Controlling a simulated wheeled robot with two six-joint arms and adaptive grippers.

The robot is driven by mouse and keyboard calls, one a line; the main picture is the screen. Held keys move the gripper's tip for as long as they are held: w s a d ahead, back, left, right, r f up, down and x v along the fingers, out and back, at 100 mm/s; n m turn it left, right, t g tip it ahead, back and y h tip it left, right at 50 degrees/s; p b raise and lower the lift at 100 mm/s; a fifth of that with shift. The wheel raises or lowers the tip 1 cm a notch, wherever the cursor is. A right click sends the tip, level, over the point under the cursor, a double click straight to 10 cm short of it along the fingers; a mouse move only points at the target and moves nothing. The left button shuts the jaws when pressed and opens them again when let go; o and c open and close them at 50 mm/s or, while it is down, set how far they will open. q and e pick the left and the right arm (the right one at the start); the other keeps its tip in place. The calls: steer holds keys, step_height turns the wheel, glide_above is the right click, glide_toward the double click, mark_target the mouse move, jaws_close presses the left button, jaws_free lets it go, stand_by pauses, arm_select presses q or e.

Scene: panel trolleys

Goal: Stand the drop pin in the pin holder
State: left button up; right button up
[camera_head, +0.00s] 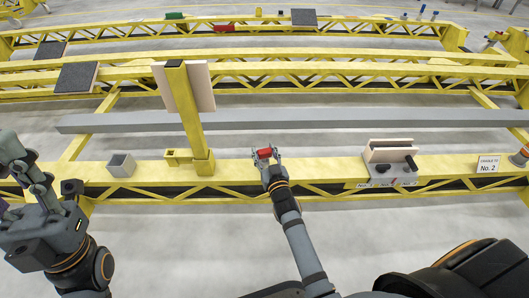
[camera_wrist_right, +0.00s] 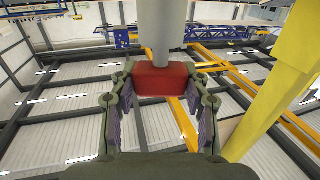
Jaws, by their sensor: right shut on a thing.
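The drop pin, with a red block-like grip (camera_head: 265,152) and a grey shaft, is in my right gripper (camera_head: 266,154) above the yellow beam. In the right wrist view, the red part (camera_wrist_right: 163,79) is between my right gripper's fingers (camera_wrist_right: 162,98), and the thick grey shaft (camera_wrist_right: 163,25) runs up out of the picture. A small grey open-topped box (camera_head: 121,165), seemingly the pin holder, stands on the beam to the left, apart from the pin. My left gripper (camera_head: 22,165) is at the far left; its jaw opening is unclear.
A yellow post (camera_head: 186,110) with a pale panel stands between the box and my right gripper, beside a small yellow bracket (camera_head: 178,157). A grey block rack (camera_head: 390,165) and a "No. 2" sign (camera_head: 487,164) are to the right. The beam (camera_head: 320,168) is clear between gripper and rack.

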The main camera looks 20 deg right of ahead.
steer(key=shift+f, duration=0.2)
steer(key=o, duration=1.3)
steer(key=o, duration=0.6)
steer(key=shift+c, duration=0.2)
